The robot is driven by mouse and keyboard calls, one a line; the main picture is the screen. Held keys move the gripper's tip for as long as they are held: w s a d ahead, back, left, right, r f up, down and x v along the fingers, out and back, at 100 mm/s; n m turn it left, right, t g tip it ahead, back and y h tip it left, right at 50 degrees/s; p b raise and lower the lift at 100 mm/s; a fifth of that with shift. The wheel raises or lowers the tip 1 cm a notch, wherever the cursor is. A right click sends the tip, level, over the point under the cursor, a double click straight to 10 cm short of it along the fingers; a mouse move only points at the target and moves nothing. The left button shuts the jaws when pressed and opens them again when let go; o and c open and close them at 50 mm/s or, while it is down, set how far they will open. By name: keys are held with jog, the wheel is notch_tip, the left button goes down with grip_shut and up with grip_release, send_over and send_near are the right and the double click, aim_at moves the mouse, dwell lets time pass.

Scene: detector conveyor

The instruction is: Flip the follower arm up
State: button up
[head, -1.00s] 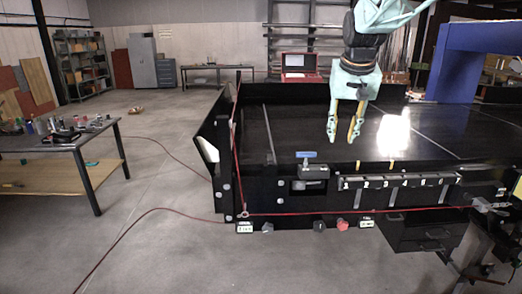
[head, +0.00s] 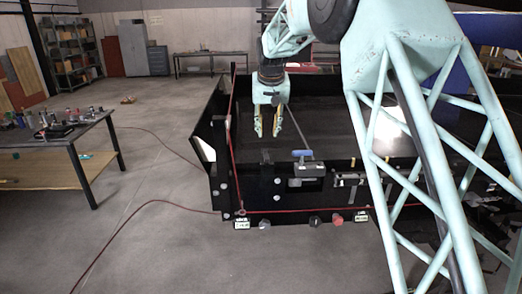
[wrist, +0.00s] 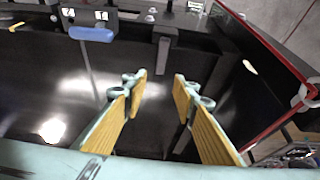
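My gripper (head: 267,134) is open and empty above the left end of the dark conveyor bed. Its two yellow-padded fingers show apart in the wrist view (wrist: 159,84). A dark grey arm (wrist: 165,48), which looks like the follower arm, hangs inward from the conveyor's front wall in the wrist view. It lies just beyond my fingertips, with no visible contact. In the head view I cannot make it out behind the front wall. A blue handle (head: 302,153) on a grey block sits on the front edge, right of my gripper; it also shows in the wrist view (wrist: 92,34).
A red cord (head: 231,150) runs down the conveyor's left end and along its front; it also edges the wrist view (wrist: 283,56). A red button (head: 337,219) sits low on the front.

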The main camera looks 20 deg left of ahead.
aim_at(266, 153)
jog(key=shift+a+f, duration=0.1)
jog(key=shift+f, duration=0.1)
dwell(0.4)
jog(key=shift+p+x, duration=1)
jog(key=shift+x, duration=5.75)
jog(key=shift+w, duration=0.1)
jog(key=shift+c, duration=0.4)
grip_shut()
